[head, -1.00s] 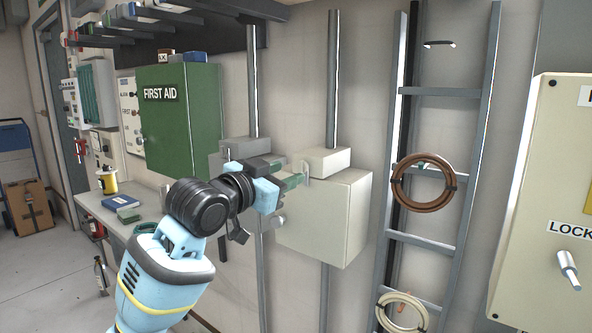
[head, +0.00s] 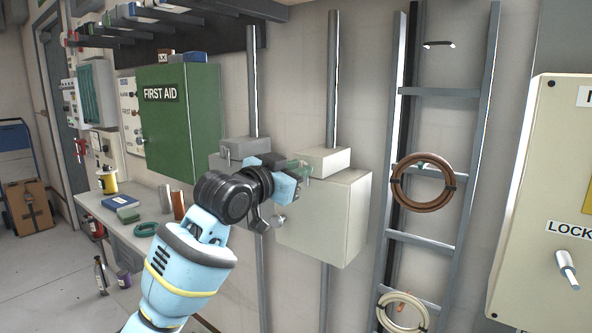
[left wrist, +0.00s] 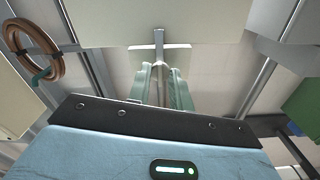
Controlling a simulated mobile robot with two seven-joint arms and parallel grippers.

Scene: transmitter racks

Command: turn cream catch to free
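The cream box (head: 325,220) hangs on the wall in the middle of the head view, with a smaller cream block (head: 325,161) on top. My left gripper (head: 304,165) reaches in from the left, its green fingers close to the block's left side. The catch is hardly visible there. In the left wrist view, a grey metal lever (left wrist: 159,45) stands out in front of a pale box. My left gripper's green fingertips (left wrist: 158,68) lie on either side of its lower end. I cannot tell whether they touch it. My right gripper is out of view.
A knob (head: 280,219) sits on the cream box's front. A grey box (head: 243,149) is behind my gripper, and a green first aid cabinet (head: 180,120) is farther left. A ladder rack (head: 440,92) with a brown cable coil (head: 397,190) stands right of the cream box.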

